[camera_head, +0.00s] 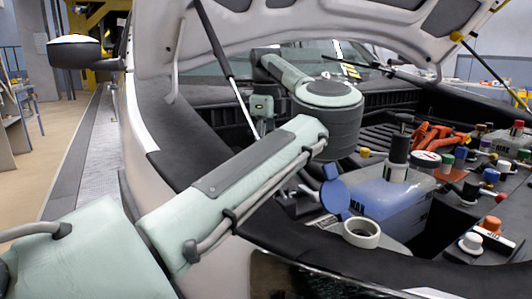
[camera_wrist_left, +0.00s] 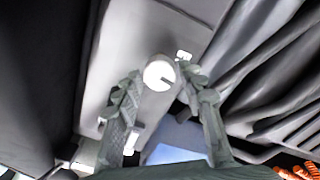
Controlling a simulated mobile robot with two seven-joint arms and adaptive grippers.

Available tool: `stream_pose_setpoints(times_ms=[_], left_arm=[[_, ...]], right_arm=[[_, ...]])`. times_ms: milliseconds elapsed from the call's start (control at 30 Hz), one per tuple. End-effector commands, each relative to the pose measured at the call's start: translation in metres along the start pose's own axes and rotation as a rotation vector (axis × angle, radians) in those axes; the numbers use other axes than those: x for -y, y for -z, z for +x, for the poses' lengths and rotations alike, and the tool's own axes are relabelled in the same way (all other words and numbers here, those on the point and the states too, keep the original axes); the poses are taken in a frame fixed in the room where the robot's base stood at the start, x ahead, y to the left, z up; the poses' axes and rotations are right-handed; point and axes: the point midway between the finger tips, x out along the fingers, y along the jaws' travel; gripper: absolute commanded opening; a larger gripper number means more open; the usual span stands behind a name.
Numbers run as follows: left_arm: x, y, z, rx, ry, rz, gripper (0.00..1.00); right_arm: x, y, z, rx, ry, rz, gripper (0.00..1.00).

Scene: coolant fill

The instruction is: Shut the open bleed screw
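A round white screw head (camera_wrist_left: 158,76) with a dark slot-like mark shows in the left wrist view, on a grey surface. It looks like the bleed screw; how far it is turned I cannot tell. My left gripper (camera_wrist_left: 160,73) is open, with one finger on each side of the screw head in the picture. Whether the fingers touch it or stop short of it is unclear. In the head view my left arm reaches over the engine bay, and its fingers and the screw cannot be made out there. My right gripper is not in view.
A blue translucent tank (camera_head: 388,198) stands in the bay, with a white ring-shaped neck (camera_head: 361,232) and a blue round cap (camera_head: 334,196) near it. Several coloured caps fill the right side. A hood strut (camera_head: 218,48) and the raised hood (camera_head: 300,20) bound the space.

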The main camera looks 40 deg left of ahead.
Motion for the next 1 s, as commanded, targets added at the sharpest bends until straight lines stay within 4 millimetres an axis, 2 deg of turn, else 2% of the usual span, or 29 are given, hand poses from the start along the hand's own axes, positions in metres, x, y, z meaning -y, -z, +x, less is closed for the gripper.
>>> stream_pose_setpoints(times_ms=[33, 267, 667, 1000], left_arm=[[0.000, 0.000, 0.000, 0.000, 0.000, 0.000, 0.30], [0.000, 0.000, 0.000, 0.000, 0.000, 0.000, 0.02], [0.000, 0.000, -0.001, 0.000, -0.001, 0.083, 0.02], [-0.001, 0.000, -0.001, -0.001, -0.001, 0.355, 0.02]], right_arm=[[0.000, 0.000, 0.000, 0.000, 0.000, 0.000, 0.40], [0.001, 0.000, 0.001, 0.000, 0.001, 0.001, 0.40], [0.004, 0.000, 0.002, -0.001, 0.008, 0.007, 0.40], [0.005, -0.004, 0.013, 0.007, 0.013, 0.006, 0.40]])
